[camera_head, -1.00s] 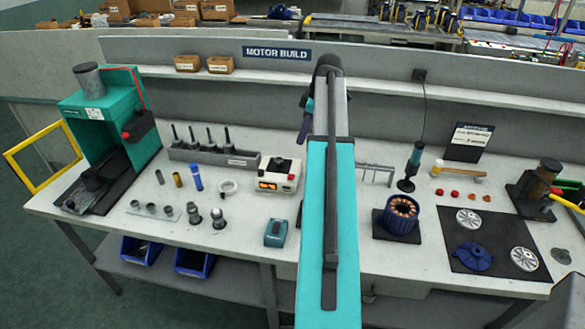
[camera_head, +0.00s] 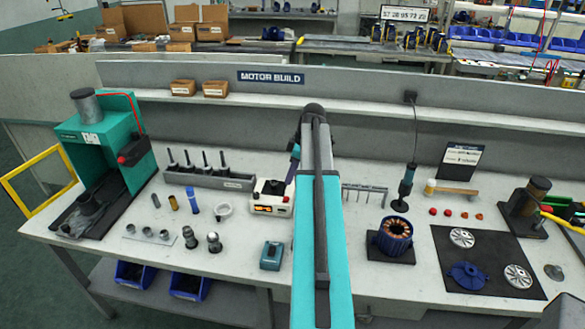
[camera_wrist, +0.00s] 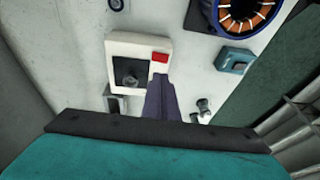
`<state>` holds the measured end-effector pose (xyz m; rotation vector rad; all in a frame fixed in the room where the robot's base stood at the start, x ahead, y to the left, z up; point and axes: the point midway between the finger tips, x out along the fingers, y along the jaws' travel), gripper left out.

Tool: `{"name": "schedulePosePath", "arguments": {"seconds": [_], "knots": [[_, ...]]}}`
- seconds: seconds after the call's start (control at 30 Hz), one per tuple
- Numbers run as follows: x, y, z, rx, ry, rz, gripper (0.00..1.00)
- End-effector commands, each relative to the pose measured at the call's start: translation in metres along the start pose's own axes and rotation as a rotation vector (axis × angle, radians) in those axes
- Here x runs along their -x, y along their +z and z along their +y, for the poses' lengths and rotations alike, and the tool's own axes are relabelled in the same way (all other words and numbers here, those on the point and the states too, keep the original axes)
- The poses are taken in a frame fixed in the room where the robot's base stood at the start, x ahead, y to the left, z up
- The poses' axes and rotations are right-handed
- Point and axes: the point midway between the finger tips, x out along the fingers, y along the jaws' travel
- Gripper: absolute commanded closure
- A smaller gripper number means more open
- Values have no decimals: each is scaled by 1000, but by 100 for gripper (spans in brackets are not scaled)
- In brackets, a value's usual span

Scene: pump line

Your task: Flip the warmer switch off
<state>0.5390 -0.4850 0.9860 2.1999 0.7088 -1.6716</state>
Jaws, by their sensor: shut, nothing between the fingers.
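The warmer (camera_head: 272,198) is a small white box on the bench with a dark top and an orange-lit display on its front. In the wrist view the warmer (camera_wrist: 118,43) shows its dark top plate and a red switch (camera_wrist: 160,57) at a corner. My gripper (camera_wrist: 160,78) is shut and empty, its purple fingers pointing at the box with the tips just beside the red switch. Whether they touch it I cannot tell. In the head view my arm hides most of the gripper; a purple finger (camera_head: 294,160) shows just above the warmer's right side.
A tool rack (camera_head: 210,179) stands behind and left of the warmer. A teal box (camera_head: 271,255) lies in front of it, and a copper-wound stator (camera_head: 395,234) stands to the right. A white ring (camera_head: 224,210) lies on the left. A teal press (camera_head: 105,145) stands at the far left.

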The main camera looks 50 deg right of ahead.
Motion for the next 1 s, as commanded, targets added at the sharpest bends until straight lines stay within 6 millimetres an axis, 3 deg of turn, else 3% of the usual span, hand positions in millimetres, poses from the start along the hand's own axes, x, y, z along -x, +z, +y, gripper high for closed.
{"name": "schedulePosePath", "arguments": {"seconds": [0.6,1.0], "knots": [[-52,7,-4,0,0,0,100],[-65,11,-5,1,1,0,100]]}}
